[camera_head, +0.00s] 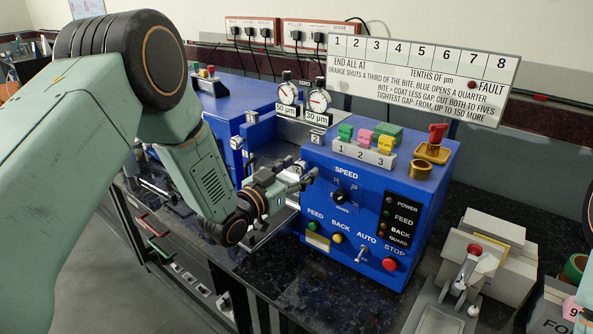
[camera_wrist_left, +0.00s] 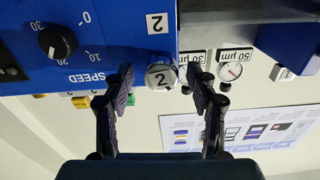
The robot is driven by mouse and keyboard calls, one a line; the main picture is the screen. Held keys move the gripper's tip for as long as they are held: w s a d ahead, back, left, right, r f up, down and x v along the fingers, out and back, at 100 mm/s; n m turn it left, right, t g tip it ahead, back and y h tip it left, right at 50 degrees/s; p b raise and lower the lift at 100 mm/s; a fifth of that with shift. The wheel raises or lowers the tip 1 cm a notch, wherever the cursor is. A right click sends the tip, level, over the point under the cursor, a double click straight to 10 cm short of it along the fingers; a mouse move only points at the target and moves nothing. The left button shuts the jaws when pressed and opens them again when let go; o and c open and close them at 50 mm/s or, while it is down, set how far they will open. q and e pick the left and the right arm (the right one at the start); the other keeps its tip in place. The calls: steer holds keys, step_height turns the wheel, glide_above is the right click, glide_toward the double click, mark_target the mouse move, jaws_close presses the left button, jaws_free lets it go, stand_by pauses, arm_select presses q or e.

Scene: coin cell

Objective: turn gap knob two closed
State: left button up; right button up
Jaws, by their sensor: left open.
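Gap knob two (camera_wrist_left: 161,76) is a silver round knob marked 2, seen upside down in the left wrist view beside the blue machine's edge. My left gripper (camera_wrist_left: 164,84) is open, with one dark finger on each side of the knob in the picture. I see gaps between fingers and knob, and cannot tell how deep the fingers reach. My right gripper is not in view.
The machine's front carries a speed knob (camera_head: 340,196), buttons and a red stop button (camera_head: 390,264). A white instruction board (camera_head: 425,75) stands behind. A grey device (camera_head: 485,255) is at right.

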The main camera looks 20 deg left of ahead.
arm_select(q)
steer(key=shift+f, duration=0.1)
steer(key=shift+c, duration=0.3)
steer(key=shift+a, duration=0.1)
steer(key=shift+c, duration=0.7)
steer(key=c, duration=1)
steer(key=shift+o, duration=0.2)
steer(key=shift+m, duration=0.3)
steer(key=shift+m+b, duration=0.8)
steer(key=shift+m, duration=1.7)
